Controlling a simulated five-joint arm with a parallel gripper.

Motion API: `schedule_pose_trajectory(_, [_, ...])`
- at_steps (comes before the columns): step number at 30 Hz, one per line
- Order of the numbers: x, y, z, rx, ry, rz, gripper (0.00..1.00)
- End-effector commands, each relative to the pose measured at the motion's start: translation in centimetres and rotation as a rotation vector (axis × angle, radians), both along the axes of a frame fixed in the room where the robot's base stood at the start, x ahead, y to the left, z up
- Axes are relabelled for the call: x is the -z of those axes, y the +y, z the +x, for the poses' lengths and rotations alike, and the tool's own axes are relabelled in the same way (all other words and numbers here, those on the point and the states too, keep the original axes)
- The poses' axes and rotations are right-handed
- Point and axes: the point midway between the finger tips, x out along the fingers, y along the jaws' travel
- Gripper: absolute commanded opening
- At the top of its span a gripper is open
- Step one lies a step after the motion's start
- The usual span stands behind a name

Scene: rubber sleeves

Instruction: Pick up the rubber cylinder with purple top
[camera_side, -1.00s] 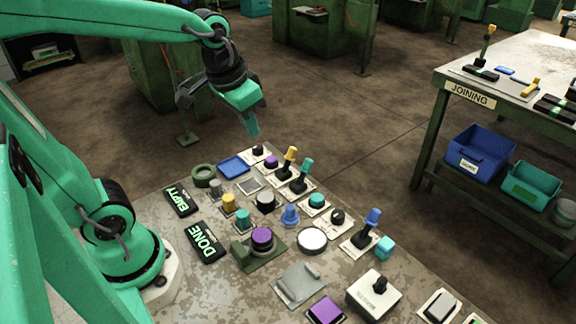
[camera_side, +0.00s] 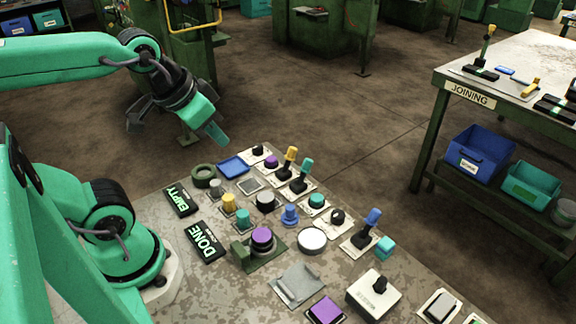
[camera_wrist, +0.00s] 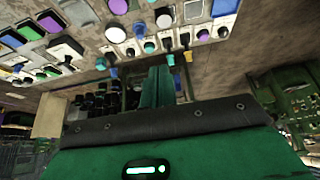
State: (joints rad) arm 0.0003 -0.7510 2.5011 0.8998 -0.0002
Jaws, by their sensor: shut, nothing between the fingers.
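The cylinder with the purple top (camera_side: 262,237) stands upright in a dark green holder (camera_side: 243,260) near the middle of the worktable. A purple round top also shows at the upper edge of the wrist view (camera_wrist: 118,6); I cannot be sure it is the same one. A smaller purple knob (camera_side: 271,161) sits on a pale plate farther back. My gripper (camera_side: 221,139) is shut and empty, raised past the table's back left edge, well away from the purple-topped cylinder. Its green fingers (camera_wrist: 158,88) point toward the table in the wrist view.
Grey, yellow (camera_side: 229,202) and teal (camera_side: 243,217) cylinders stand in a row behind the purple-topped one. A blue cylinder (camera_side: 290,214) and a white round button (camera_side: 312,240) are to its right. Joysticks (camera_side: 303,175) rise at the back. EMPTY and DONE blocks (camera_side: 206,241) lie left.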

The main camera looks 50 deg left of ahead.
Motion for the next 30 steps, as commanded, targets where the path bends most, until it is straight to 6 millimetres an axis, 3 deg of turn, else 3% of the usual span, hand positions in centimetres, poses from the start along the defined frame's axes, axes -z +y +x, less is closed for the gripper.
schedule_pose_trajectory(9, [-0.02,0.01,0.02,0.000,0.000,0.000,0.00])
schedule_pose_trajectory(20, [-0.01,0.01,0.03,0.000,0.000,0.000,0.69])
schedule_pose_trajectory(30, [0.06,-0.04,0.09,0.000,0.004,-0.001,0.69])
